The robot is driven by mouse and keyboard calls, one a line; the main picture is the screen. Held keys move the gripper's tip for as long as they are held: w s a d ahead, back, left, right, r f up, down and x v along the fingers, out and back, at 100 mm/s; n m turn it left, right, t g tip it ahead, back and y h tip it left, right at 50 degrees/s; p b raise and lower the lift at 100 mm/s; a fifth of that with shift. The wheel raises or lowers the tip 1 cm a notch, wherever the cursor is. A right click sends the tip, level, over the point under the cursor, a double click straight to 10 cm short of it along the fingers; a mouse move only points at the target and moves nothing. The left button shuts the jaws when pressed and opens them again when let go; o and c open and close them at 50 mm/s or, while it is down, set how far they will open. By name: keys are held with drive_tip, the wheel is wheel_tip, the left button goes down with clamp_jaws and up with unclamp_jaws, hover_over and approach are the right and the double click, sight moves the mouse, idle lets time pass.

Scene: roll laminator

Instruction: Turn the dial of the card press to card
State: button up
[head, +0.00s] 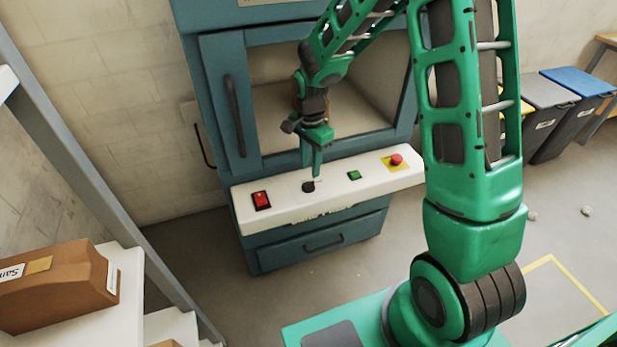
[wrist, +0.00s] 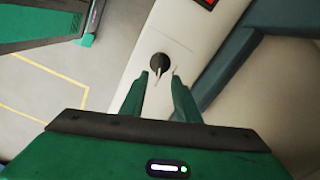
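The card press (head: 222,100) is a teal cabinet with a white slanted control panel (head: 235,208) on its front. Its dial (head: 308,187) is a dark round knob between a red switch and a green button. In the wrist view the dial (wrist: 160,64) shows a light pointer line and lies just beyond the fingertips. My gripper (head: 316,172) is over the panel, its fingers pointing down at the dial. In the wrist view my gripper (wrist: 160,74) is open, with one green finger on each side of the dial's near edge. The dial's markings are too small to read.
A red rocker switch (head: 261,200) is left of the dial. A green button (head: 354,175) and a red emergency button (head: 396,159) are to its right. A shelf with a brown box (head: 60,285) stands at left. Bins (head: 570,82) stand at far right.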

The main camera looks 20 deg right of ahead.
sight(310, 181)
drive_tip(key=shift+f, duration=2.7)
drive_tip(key=shift+c, duration=0.2)
clamp_jaws()
drive_tip(key=shift+a, duration=0.2)
drive_tip(key=shift+d, duration=0.15)
